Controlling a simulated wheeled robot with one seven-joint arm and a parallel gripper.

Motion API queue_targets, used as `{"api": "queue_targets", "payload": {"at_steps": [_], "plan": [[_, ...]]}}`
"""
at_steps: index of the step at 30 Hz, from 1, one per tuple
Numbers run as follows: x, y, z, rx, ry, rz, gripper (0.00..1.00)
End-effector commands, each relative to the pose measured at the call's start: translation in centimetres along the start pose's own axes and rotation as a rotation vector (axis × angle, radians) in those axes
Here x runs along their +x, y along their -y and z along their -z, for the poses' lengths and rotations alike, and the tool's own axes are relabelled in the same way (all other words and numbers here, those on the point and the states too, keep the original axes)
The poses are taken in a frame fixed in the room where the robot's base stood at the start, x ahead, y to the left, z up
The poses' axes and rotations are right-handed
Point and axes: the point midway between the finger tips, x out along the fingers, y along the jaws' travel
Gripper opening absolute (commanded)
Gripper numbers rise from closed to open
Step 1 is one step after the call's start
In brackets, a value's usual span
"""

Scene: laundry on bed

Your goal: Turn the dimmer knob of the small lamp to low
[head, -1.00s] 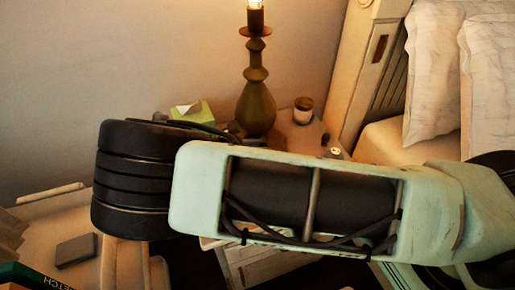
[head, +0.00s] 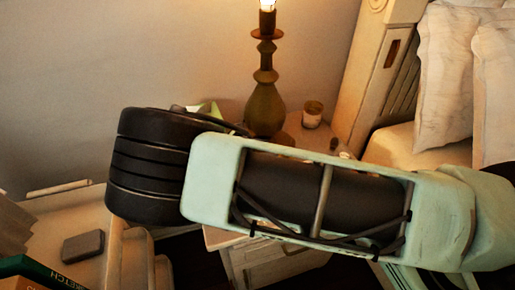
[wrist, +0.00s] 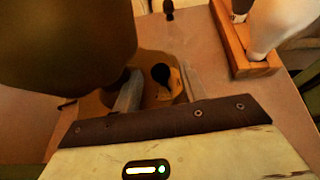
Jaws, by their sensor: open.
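The small lamp (head: 265,101) stands on the nightstand in the head view, with a lit bulb and a turned, dark olive body. Its lower part is partly behind my arm. In the wrist view the lamp body (wrist: 65,40) is a large dark shape at upper left. The small dark dimmer knob (wrist: 161,73) sits on the tan lamp base (wrist: 152,98). My gripper (wrist: 160,86) is open, with one pale finger on each side of the knob. I cannot tell whether either finger touches it. In the head view my arm hides the gripper.
A candle jar (head: 312,115) stands right of the lamp. A green tissue box (head: 206,107) is mostly behind my arm. A wooden tray (wrist: 240,50) holding white items lies to the right in the wrist view. The bed's pillows (head: 445,80) are at right.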

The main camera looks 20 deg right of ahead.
Motion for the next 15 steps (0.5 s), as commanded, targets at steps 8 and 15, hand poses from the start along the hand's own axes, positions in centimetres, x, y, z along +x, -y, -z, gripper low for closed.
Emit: {"api": "queue_targets", "payload": {"at_steps": [8,15], "plan": [[-3.6,-0.1,0.1,0.0,-0.005,-0.003,0.42],[-9.3,-0.1,0.2,0.0,-0.005,-0.004,0.42]]}}
